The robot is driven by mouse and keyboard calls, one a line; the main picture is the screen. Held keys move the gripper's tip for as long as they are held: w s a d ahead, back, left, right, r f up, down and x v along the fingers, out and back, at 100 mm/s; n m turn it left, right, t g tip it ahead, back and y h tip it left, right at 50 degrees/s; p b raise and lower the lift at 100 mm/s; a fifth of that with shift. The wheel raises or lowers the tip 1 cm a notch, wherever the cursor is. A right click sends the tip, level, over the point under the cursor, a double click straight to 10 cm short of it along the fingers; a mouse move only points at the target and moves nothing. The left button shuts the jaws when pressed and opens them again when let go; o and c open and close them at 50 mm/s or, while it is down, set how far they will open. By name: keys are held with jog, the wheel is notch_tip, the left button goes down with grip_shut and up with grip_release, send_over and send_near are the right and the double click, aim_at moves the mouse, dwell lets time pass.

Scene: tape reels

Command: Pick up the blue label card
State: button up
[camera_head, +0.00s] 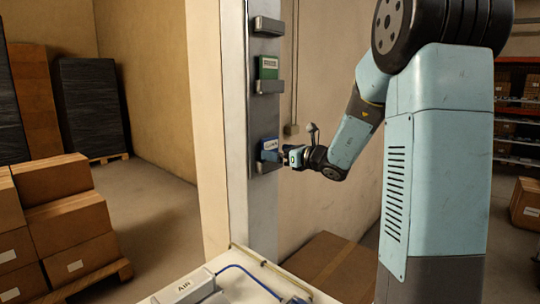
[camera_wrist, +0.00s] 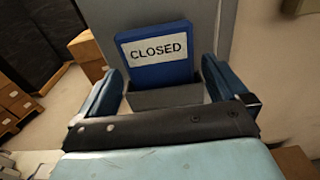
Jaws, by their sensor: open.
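The blue label card (camera_head: 269,145) stands in the lowest holder (camera_head: 264,166) on the grey post (camera_head: 262,210). In the wrist view the card (camera_wrist: 157,72) has a white label reading CLOSED, and its lower part sits behind the front wall of the grey holder (camera_wrist: 165,97). My gripper (camera_head: 285,154) is at the card's right in the head view. In the wrist view my gripper (camera_wrist: 158,90) is open, with one finger on each side of the card and holder. Whether the fingers touch the card cannot be told.
A green card (camera_head: 268,67) stands in the holder above, and a further holder (camera_head: 267,26) is at the top of the post. A white table (camera_head: 250,262) with a box marked AIR (camera_head: 184,287) and a blue hose lies below. Cardboard boxes (camera_head: 68,230) are stacked at left.

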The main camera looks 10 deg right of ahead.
jog(key=shift+x, duration=0.85)
jog(key=shift+c, duration=0.5)
jog(key=c, duration=0.7)
jog(key=shift+o, duration=0.2)
